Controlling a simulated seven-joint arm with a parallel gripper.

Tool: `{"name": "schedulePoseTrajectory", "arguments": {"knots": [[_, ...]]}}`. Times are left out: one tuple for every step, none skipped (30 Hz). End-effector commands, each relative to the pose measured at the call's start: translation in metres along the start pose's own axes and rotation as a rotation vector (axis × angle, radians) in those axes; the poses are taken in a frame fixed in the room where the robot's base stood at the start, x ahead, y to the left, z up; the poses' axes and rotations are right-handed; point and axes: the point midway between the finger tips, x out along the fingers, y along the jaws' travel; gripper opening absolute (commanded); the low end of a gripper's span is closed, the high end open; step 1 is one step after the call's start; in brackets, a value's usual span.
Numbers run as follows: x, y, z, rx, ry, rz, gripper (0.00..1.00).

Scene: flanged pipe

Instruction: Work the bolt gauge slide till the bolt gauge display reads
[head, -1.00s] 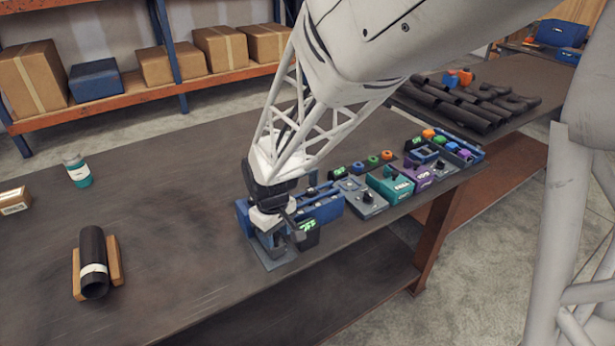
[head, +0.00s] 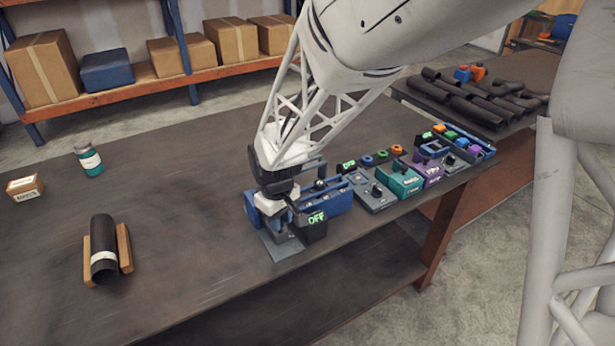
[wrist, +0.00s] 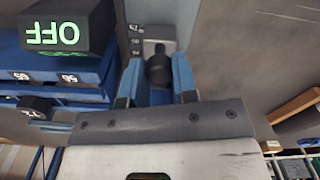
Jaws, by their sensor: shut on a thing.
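My gripper (wrist: 158,85) is shut on the dark knob of the bolt gauge slide (wrist: 158,68), with one blue finger on each side of it in the wrist view. The slide runs along a grey plate (head: 281,247) with small number labels beside the track. The bolt gauge display (head: 316,218) is a black box beside my gripper and shows green "OFF"; it also appears upside down in the wrist view (wrist: 55,33). In the head view my gripper (head: 278,224) hides most of the slide.
A blue rack (head: 332,195) stands right beside the gauge, with grey, teal and purple boxes in a row beyond it. A black pipe (head: 103,250) lies on a wooden cradle at left, near a teal-labelled bottle (head: 89,160) and a small carton (head: 25,187). The table's middle is clear.

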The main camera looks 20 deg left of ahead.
Motion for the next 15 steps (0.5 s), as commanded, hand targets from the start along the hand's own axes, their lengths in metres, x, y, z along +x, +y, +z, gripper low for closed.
{"name": "schedulePoseTrajectory", "arguments": {"knots": [[-0.0008, -0.0001, -0.0005, 0.000, 0.002, 0.000, 0.30], [-0.0008, -0.0001, -0.0004, 0.000, 0.002, 0.000, 0.34], [-0.0008, 0.0000, -0.0004, 0.000, 0.001, 0.000, 0.40], [-0.0007, 0.0000, -0.0004, 0.000, 0.001, 0.000, 0.45], [-0.0007, 0.0000, -0.0003, 0.000, 0.001, 0.000, 0.50], [-0.0006, 0.0000, -0.0003, 0.000, 0.001, 0.000, 0.52], [-0.0006, 0.0000, -0.0002, 0.000, 0.001, 0.000, 0.52], [-0.0005, 0.0000, -0.0002, 0.000, 0.001, 0.000, 0.52], [-0.0004, 0.0000, -0.0001, 0.000, 0.001, 0.000, 0.52], [-0.0004, 0.0000, -0.0001, 0.000, 0.001, 0.000, 0.52], [-0.0004, 0.0000, -0.0001, 0.000, 0.001, 0.000, 0.52], [-0.0004, 0.0000, -0.0001, 0.000, 0.001, 0.000, 0.52], [-0.0004, 0.0000, 0.0000, 0.000, 0.001, 0.000, 0.52], [-0.0005, 0.0000, 0.0000, 0.000, 0.001, 0.000, 0.52], [-0.0010, 0.0000, 0.0000, 0.000, 0.001, 0.000, 0.52]]}}
